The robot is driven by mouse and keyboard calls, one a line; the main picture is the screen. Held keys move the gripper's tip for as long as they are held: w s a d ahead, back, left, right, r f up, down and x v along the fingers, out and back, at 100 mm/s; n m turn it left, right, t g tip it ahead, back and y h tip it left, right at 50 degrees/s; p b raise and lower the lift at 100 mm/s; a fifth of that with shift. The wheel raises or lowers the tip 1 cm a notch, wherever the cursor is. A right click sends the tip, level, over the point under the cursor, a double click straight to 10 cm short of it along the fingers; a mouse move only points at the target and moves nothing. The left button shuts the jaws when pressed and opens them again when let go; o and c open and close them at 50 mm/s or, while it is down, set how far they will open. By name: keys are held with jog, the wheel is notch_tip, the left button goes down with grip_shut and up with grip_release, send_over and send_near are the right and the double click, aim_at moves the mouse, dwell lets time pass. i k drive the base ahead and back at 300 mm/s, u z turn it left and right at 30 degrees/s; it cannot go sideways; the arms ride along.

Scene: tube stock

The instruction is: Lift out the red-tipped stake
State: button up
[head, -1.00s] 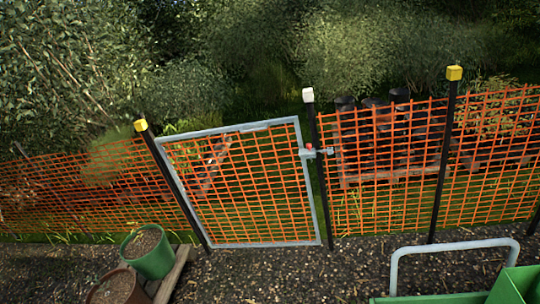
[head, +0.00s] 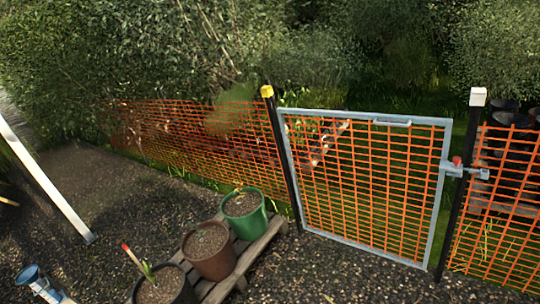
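The red-tipped stake (head: 132,256) is at the lower left. It is a thin pale stick with a red end, leaning in a dark pot (head: 177,292) of soil beside a small green shoot. The pot is cut off by the bottom edge of the picture, and the stake's lower end is hidden in it.
A brown pot (head: 211,264) and a green pot (head: 251,222) stand on a wooden pallet (head: 262,252). Behind is orange mesh fencing (head: 180,130) with a closed grey-framed gate (head: 370,249). A white post (head: 45,182) slants at left. Gravel (head: 110,215) between is open.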

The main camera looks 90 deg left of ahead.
aim_at(129, 252)
jog(key=k, duration=0.55)
jog(key=u, duration=3.45)
jog(key=i, duration=1.05)
